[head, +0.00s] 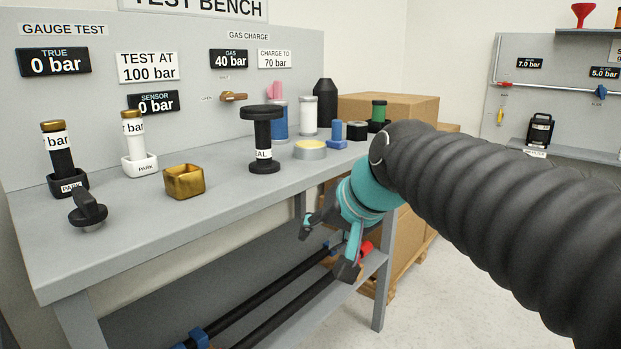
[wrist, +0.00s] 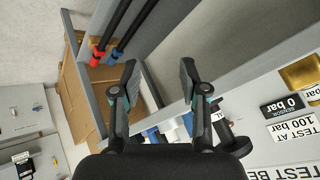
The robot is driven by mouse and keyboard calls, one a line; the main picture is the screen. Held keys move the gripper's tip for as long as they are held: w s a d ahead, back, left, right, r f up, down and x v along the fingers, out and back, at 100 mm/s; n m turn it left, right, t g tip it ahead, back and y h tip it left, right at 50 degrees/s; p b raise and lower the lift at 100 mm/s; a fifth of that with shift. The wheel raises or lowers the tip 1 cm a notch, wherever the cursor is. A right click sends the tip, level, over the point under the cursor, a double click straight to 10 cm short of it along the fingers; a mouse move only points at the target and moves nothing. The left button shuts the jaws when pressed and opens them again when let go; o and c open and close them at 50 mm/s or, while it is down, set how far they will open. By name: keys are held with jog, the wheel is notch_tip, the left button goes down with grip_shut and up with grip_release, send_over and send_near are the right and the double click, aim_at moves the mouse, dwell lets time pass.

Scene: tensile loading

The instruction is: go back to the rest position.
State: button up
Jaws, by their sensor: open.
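My gripper (head: 333,245) hangs in front of the right end of the grey test bench (head: 215,212), beside its top edge. Its teal body and dark fingers point down and to the left. In the wrist view my gripper (wrist: 159,83) has its two fingers well apart with nothing between them. My arm, in a black ribbed sleeve, reaches in from the right of the head view and hides part of the room behind it.
Black rods (head: 290,290) lie on the lower shelf. Cardboard boxes (head: 388,108) stand behind the bench. The floor at right is clear.

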jog(key=s+d+f+g+h, duration=0.1)
jog(key=s+d+f+h, duration=0.3)
jog(key=s+d+f, duration=0.9)
jog(key=s+f, duration=0.3)
jog(key=shift+s+d+n+h, duration=0.15)
jog(key=shift+d+n+h, duration=0.15)
jog(key=shift+d, duration=0.05)
